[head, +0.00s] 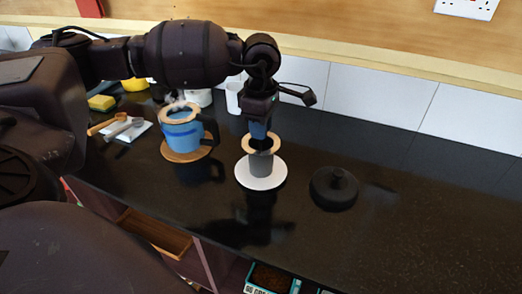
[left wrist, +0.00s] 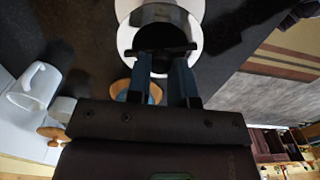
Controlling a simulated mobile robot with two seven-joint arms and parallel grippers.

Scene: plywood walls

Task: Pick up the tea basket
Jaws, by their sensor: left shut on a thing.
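The tea basket (head: 261,164) is a small grey cylinder with a wooden-coloured rim. In the head view it is upright over a round white saucer (head: 245,177); I cannot tell whether it touches the saucer. My left gripper (head: 259,132) points down at the rim from above and is shut on the basket. In the left wrist view, the gripper's two blue fingers (left wrist: 163,88) reach the near edge of the basket's dark round opening. The fingers hide part of the rim. My right gripper is in neither view.
A blue teapot or mug (head: 180,134) stands on a wooden coaster (head: 172,156) to the left. A dark round lid (head: 333,190) lies to the right. A yellow sponge (head: 101,103) and wooden spoon (head: 104,125) lie far left. The black counter (head: 430,220) is clear at right.

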